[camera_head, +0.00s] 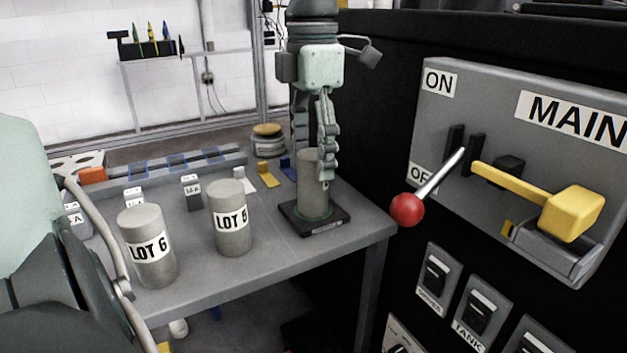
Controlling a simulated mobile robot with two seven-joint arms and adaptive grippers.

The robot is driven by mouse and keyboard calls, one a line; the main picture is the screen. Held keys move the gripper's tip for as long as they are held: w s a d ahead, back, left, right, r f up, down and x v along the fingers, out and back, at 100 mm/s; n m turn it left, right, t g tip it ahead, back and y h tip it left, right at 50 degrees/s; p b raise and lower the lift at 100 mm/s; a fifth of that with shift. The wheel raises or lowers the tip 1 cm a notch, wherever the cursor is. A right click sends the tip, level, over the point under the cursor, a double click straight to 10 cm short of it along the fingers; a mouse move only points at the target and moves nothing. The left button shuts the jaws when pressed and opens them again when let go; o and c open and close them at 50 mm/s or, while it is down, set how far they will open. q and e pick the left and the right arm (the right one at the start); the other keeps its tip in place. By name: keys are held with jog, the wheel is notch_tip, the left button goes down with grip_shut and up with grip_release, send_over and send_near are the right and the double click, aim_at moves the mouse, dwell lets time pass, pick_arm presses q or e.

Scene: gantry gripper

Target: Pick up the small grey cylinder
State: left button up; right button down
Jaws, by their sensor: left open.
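The small grey cylinder (309,198) stands upright on a dark square base (335,218) near the table's right corner. My left gripper (321,168) points down over it. One finger hangs in front of the cylinder and covers part of its right side. The other finger is mostly hidden. The gripper is open, and I cannot tell whether it touches the cylinder. Two wider grey cylinders, labelled LOT 6 (147,271) and LOT 5 (231,241), stand to the left on the table. My right gripper is not in view.
The grey table (300,258) ends beside a dark cabinet. The cabinet's panel (437,125) carries a red-knobbed lever (407,209) and a yellow handle (572,213). A jar (268,142), small tags and a rail (160,172) lie behind. The table's front right is clear.

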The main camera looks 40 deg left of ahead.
aim_at(314, 181)
pick_arm(q)
notch_tip(314, 181, down, 5)
jog(key=shift+w+f, duration=0.1)
jog(key=shift+f, duration=0.05)
grip_shut()
dwell(0.5)
